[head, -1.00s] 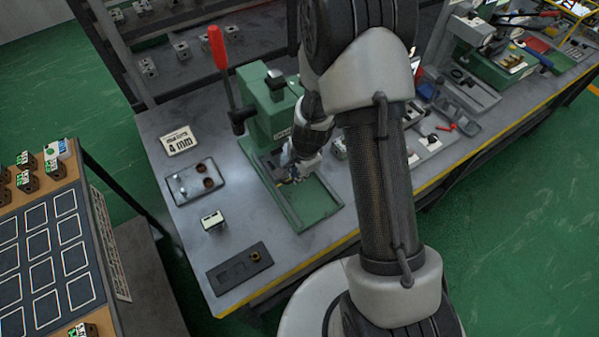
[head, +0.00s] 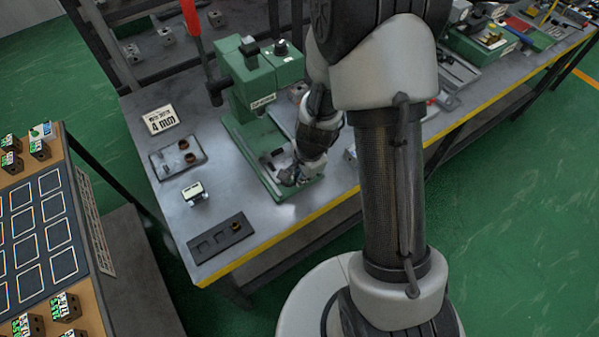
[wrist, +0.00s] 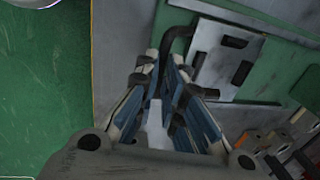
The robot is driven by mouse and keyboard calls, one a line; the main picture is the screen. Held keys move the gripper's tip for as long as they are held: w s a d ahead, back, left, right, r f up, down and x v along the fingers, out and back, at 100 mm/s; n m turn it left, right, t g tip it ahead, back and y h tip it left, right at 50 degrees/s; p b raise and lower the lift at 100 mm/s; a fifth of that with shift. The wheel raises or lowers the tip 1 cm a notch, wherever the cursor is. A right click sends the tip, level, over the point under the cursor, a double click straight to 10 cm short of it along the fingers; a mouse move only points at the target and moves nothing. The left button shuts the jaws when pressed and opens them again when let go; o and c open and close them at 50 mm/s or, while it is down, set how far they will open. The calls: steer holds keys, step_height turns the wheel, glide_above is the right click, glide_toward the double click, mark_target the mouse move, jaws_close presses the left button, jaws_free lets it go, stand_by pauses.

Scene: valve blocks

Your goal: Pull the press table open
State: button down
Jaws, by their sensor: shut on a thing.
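The green press (head: 262,82) stands on the grey workbench, with its green base (head: 240,140) reaching toward the bench's front edge. The press table is a flat grey plate with dark slots, clearest in the wrist view (wrist: 218,68); in the head view my gripper partly covers it. A black bent handle (wrist: 174,40) sticks out from the plate's near side. My gripper (head: 289,178) is low at the front part of the base. In the wrist view its blue-lined fingers (wrist: 163,66) are shut on the handle, whose gripped end is partly hidden between them.
A "4 mm" sign (head: 161,119), a tray with brown rings (head: 178,157), a small block (head: 194,193) and a dark slotted plate (head: 221,237) lie left of the press. A red-handled lever (head: 192,25) rises beside it. The bench's yellow front edge is close to my gripper.

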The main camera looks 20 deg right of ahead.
steer(key=shift+s, duration=0.1)
steer(key=c, duration=1.7)
jaws_free()
steer(key=r, duration=0.4)
steer(key=s+r, duration=0.1)
steer(key=r, duration=0.2)
steer(key=s+r, duration=0.1)
steer(key=r, duration=0.3)
steer(key=shift+d+r, duration=0.3)
steer(key=shift+r, duration=0.05)
steer(key=s+r+n, duration=0.5)
steer(key=r, duration=0.1)
steer(key=s+a+r+n+t, duration=0.1)
steer(key=s+r+n, duration=0.4)
steer(key=s, duration=0.1)
steer(key=s+a+r+n+t, duration=0.1)
steer(key=s+r+n, duration=0.4)
steer(key=r, duration=0.1)
steer(key=shift+s+a+r+h, duration=0.25)
steer(key=shift+s+r+h, duration=0.05)
steer(key=shift+r, duration=0.05)
